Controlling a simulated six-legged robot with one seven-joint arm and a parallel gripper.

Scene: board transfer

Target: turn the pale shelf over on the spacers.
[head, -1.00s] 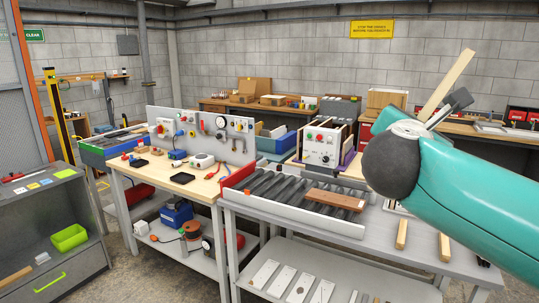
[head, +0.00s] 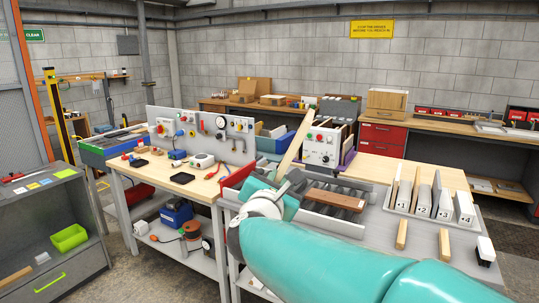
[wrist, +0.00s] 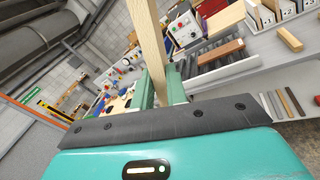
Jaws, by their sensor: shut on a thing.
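The pale shelf (head: 293,146) is a long light-wood board, tilted steeply and held up in the air at the left part of the roller bench. My gripper (head: 283,186) is shut on its lower end. In the wrist view the shelf (wrist: 148,45) rises between my gripper's fingers (wrist: 158,88). The spacers appear to be two short pale wood bars, a left one (head: 402,233) and a right one (head: 445,247), lying apart on the grey bench top to the right. The shelf is clear of both. My arm hides part of the bench.
A red-brown board (head: 335,199) lies on the rollers. A rack of upright numbered boards (head: 432,200) stands behind the spacers. A control box (head: 322,147) stands behind the rollers. A black-and-white block (head: 485,250) sits at the right bench edge.

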